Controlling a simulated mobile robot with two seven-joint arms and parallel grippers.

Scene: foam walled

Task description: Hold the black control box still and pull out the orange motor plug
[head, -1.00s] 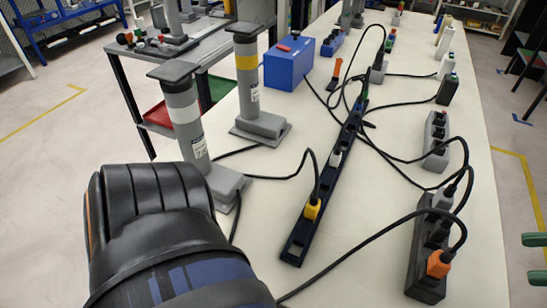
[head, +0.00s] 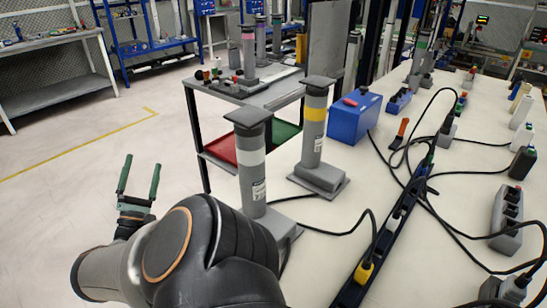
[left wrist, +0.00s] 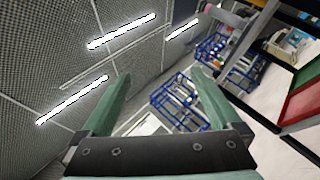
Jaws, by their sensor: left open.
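The orange motor plug is not in the current head view. At the bottom right corner a grey plug (head: 513,288) with a cable shows, and a dark edge under it may be the far end of the black control box, mostly cut off by the frame. My left gripper (head: 139,178) is open and empty, pointing up at the left, over the floor and away from the bench. In the left wrist view its two green fingers (left wrist: 160,76) stand apart with nothing between them. My right gripper is not in view.
Two grey posts on bases (head: 252,175) (head: 313,135) and a blue box (head: 355,117) stand on the bench. A long dark power strip (head: 402,215) with a yellow plug (head: 365,270) and loose cables lie to the right. A grey socket block (head: 507,222) sits at right.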

